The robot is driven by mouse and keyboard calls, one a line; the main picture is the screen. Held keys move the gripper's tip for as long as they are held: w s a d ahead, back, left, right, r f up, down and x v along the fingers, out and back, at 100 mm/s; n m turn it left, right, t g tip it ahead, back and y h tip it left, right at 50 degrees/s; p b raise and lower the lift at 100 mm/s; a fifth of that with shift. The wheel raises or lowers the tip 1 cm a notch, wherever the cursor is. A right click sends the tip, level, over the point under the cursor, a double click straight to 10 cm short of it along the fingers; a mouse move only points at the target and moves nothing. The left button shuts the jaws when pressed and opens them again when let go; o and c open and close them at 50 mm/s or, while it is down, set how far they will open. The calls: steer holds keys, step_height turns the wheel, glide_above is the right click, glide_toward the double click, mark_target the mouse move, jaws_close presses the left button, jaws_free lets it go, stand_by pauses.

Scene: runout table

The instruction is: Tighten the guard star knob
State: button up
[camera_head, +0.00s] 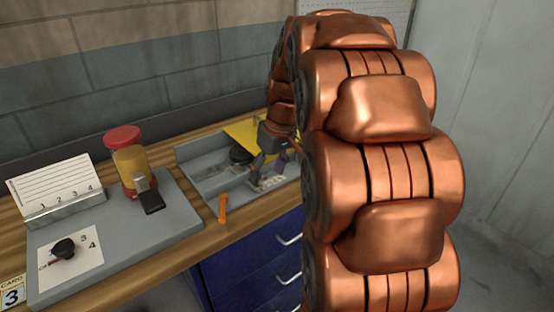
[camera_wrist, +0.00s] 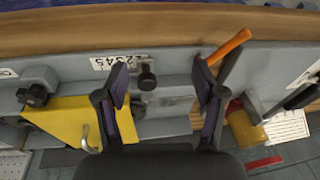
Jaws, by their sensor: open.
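A black lobed star knob (camera_wrist: 37,95) shows at the left of the wrist view, close beside the yellow guard plate (camera_wrist: 65,118). The guard also shows in the head view (camera_head: 246,130), partly behind my gripper. A second, smaller black knob (camera_wrist: 147,78) lies between my fingers in the wrist picture; whether they touch it cannot be told. My gripper (camera_wrist: 160,72) is open with nothing held, its fingers wide apart. In the head view it hangs low over the grey fixture (camera_head: 190,152), and my arm hides the fixture's right side.
An orange handle (camera_wrist: 229,45) is right of my right finger. Blue drawers (camera_head: 250,265) are below the wooden bench.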

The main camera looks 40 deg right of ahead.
steer(key=s+a+f+g, duration=0.1)
steer(key=s+a+f, duration=0.1)
steer(key=s+a, duration=0.3)
steer(key=shift+a+f+b, duration=0.15)
steer(key=shift+a+b, duration=0.2)
steer(key=shift+a, duration=0.9)
